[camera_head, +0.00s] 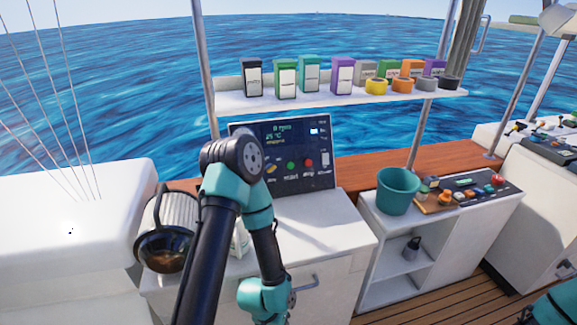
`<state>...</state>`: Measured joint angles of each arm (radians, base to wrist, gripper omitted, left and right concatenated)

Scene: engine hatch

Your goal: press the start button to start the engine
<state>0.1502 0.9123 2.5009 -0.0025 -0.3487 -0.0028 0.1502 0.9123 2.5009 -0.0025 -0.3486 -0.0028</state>
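The engine control panel (318,182) stands upright on the white cabinet in the middle of the head view. Its screen (280,132) shows green text that looks like "0 rpm" and "25 °C". The green start button (291,166) sits on the lower part of the panel, with a red button (309,163) just to its right. My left arm rises in front of the panel's left side and bends back down, with its wrist low before the cabinet. Its gripper cannot be seen. Only a bit of my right arm shows at the bottom right corner, without its gripper.
A lamp-like metal housing (168,228) stands left of my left arm. A teal bucket (398,190) and a second button panel (462,189) are on the right cabinet. A shelf (300,101) with boxes and tape rolls hangs above. The space right before the green button looks clear.

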